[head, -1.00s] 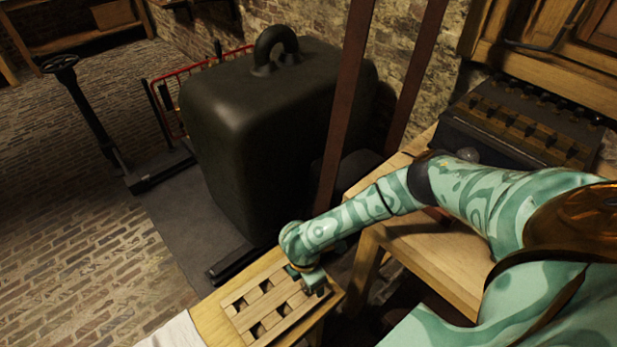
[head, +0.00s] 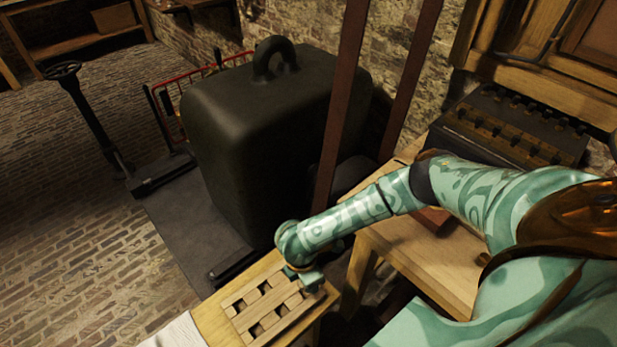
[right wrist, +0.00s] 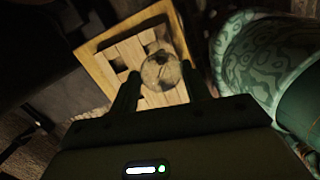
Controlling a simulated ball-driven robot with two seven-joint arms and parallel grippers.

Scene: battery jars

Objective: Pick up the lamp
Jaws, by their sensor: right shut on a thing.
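The lamp (right wrist: 161,70) is a round clear glass bulb, seen from above in the right wrist view. It sits between the two fingers of my right gripper (right wrist: 161,76), which is shut on it. In the head view my right gripper (head: 308,281) is over the right part of a wooden lattice rack (head: 245,312). The lamp is hidden there by my wrist. I cannot tell whether the lamp touches the rack. My left gripper is in neither view.
The rack lies on a wooden bench (head: 212,318) with a pale cloth (head: 180,333) at its near left. A large dark weight (head: 255,130) stands behind. A brown upright post (head: 338,110) rises close by my right forearm. A wooden table (head: 420,262) is under my arm.

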